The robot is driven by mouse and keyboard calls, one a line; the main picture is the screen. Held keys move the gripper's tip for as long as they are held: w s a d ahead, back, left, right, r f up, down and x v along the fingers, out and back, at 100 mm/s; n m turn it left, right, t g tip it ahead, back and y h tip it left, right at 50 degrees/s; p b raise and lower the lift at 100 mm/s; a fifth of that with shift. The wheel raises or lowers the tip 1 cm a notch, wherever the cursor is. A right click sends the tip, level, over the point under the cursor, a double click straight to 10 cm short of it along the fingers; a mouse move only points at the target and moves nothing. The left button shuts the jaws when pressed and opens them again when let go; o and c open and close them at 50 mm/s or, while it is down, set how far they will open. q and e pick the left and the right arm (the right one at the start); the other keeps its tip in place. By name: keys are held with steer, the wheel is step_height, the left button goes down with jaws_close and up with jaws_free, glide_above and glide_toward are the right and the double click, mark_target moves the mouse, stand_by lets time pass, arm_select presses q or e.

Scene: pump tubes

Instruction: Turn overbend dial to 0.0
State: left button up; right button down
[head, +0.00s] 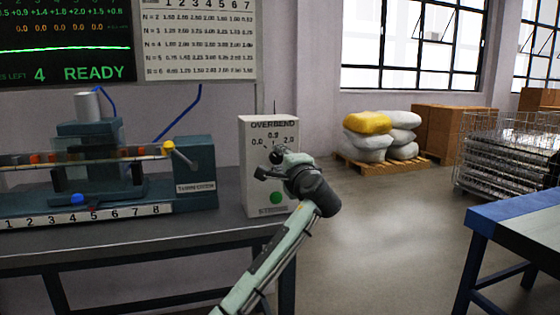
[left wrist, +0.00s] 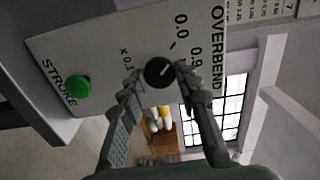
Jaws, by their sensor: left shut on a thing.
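A white control box (head: 255,180) marked OVERBEND stands at the right end of the bench. Its black overbend dial (left wrist: 158,72) shows in the left wrist view, with a light pointer line slanting to the picture's upper right, toward the side between the 0.0 and 0.9 marks. My left gripper (head: 268,163) is at the box face in the head view and hides most of the dial. In the left wrist view my left gripper (left wrist: 160,78) has one finger on each side of the dial and is shut on it. My right gripper is in neither view.
A green STROKE button (head: 275,198) sits low on the box, and it also shows in the left wrist view (left wrist: 77,87). A tube machine (head: 100,190) stands left on the bench. A blue-edged table (head: 520,210) stands at right. Open floor lies between.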

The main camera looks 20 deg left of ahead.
arm_select(q)
steer(key=o, duration=1.2)
steer(key=shift+c, duration=0.2)
steer(key=v, duration=1.2)
